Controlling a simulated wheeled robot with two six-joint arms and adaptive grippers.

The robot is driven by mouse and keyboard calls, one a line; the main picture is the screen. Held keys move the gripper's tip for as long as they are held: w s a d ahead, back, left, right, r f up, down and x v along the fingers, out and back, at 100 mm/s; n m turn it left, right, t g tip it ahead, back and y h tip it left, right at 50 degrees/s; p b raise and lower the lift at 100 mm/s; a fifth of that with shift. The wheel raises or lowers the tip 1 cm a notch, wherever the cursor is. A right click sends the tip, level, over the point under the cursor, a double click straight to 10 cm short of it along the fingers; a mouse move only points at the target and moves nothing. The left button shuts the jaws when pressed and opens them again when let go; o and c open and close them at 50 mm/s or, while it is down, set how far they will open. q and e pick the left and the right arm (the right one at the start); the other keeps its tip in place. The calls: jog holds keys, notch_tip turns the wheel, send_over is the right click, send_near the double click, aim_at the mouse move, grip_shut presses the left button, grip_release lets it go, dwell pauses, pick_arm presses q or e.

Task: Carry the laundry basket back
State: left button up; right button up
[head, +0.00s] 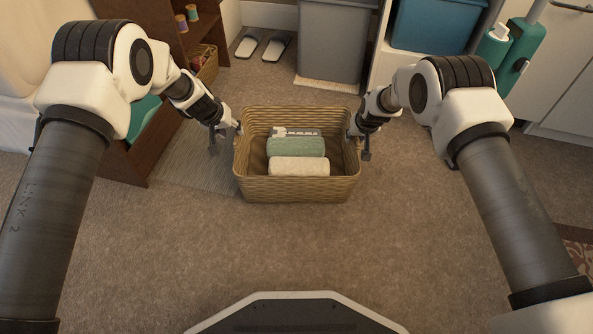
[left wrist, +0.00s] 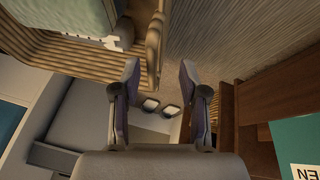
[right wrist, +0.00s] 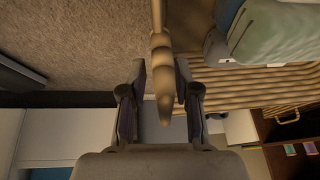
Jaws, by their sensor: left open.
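The woven tan laundry basket (head: 297,188) stands upright on the carpet in front of me. A rolled green towel (head: 296,147), a rolled cream towel (head: 299,167) and a white patterned piece (head: 296,132) lie inside. My left gripper (head: 226,136) is at the basket's left side. My right gripper (head: 358,143) is at the right side. In the right wrist view its fingers (right wrist: 160,85) stand apart around the other handle (right wrist: 162,65), with a gap visible.
A brown shelf unit (head: 165,140) stands at the left, beside a pale mat (head: 200,165). Slippers (head: 262,48), a grey bin (head: 334,40) and a blue bin (head: 435,25) are behind the basket. The carpet between the basket and my base is clear.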

pick_arm(q)
jog(key=v, duration=0.6)
jog(key=shift+s+r, duration=0.2)
jog(key=shift+r, duration=0.1)
pick_arm(e)
jog(key=v, duration=1.2)
pick_arm(q)
jog(key=shift+a, duration=0.1)
